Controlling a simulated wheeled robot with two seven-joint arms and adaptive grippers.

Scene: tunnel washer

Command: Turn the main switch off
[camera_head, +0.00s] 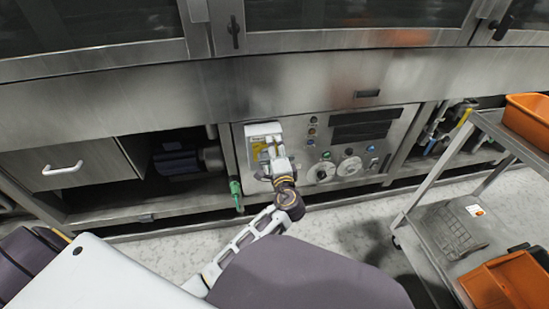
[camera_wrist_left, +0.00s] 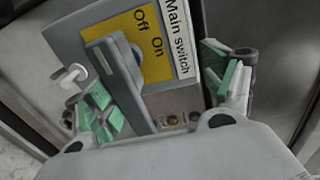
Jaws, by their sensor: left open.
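The main switch is a grey box with a label (camera_wrist_left: 180,35) reading "Main switch" and a yellow plate (camera_wrist_left: 155,62) marked Off and On. Its grey lever (camera_wrist_left: 120,88) crosses the left part of the plate; I cannot tell for sure which mark it is set to. In the head view, the white switch box (camera_head: 262,129) sits at the upper left of the control panel. My left gripper (camera_wrist_left: 160,90) is open, with green pads on both sides of the lever. The lever is nearer the left finger, with no clear contact. In the head view, this gripper (camera_head: 270,158) partly hides the box. My right gripper is out of view.
The control panel (camera_head: 300,168) has several knobs, buttons and dark displays right of the switch. A green-handled valve (camera_head: 236,190) hangs at its lower left. A metal cart (camera_head: 440,225) with orange bins (camera_head: 505,283) stands at the right. The floor before the panel is mostly clear.

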